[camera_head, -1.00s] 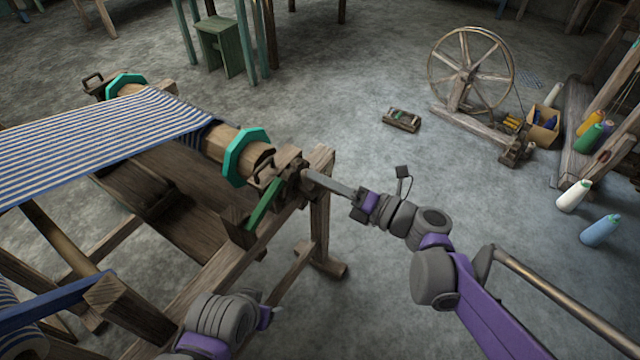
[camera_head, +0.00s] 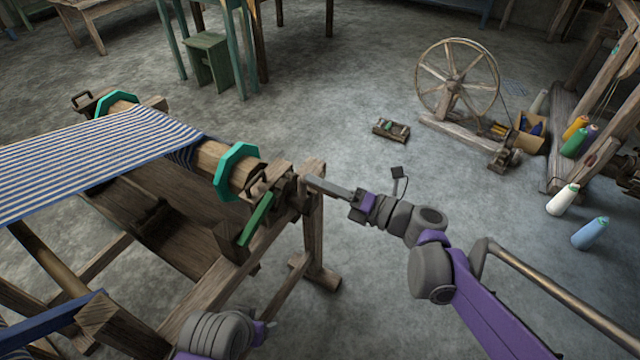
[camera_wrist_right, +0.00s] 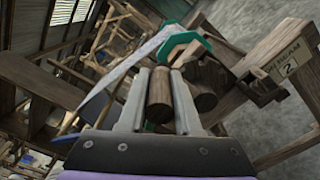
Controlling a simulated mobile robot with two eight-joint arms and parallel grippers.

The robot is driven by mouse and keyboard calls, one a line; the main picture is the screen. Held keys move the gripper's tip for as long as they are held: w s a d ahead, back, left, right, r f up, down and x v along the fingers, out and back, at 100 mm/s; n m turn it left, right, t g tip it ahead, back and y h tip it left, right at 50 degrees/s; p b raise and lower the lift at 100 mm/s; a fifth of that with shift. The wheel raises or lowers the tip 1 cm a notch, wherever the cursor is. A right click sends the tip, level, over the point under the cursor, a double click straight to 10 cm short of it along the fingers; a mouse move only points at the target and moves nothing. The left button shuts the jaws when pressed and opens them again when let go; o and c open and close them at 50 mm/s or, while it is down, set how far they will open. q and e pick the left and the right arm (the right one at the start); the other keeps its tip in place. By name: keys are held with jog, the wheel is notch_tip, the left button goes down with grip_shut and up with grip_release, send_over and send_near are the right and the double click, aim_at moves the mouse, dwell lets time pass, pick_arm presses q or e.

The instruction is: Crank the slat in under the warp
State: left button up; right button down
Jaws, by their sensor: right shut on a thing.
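The blue-and-white striped warp (camera_head: 95,150) runs onto a round wooden beam (camera_head: 215,158) with a teal octagonal flange (camera_head: 236,172) near its end. My right gripper (camera_head: 312,182) reaches the beam's crank end from the right. In the right wrist view its fingers (camera_wrist_right: 158,100) are shut on a round wooden crank handle (camera_wrist_right: 158,88). A second round wooden end (camera_wrist_right: 205,85) is just right of the fingers, and the teal flange (camera_wrist_right: 185,48) is beyond. I cannot make out the slat.
A green lever (camera_head: 257,218) and the loom's frame post (camera_head: 314,230) stand close to my right gripper. The floor between is clear.

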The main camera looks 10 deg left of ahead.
jog(key=shift+w+d+f, duration=0.1)
jog(key=shift+f, duration=0.05)
jog(key=c, duration=0.6)
grip_release()
jog(key=shift+w, duration=0.1)
jog(key=shift+d, duration=0.1)
jog(key=p+v, duration=0.1)
jog(key=v, duration=0.9)
jog(key=shift+s+d, duration=0.25)
jog(key=shift+d, duration=0.05)
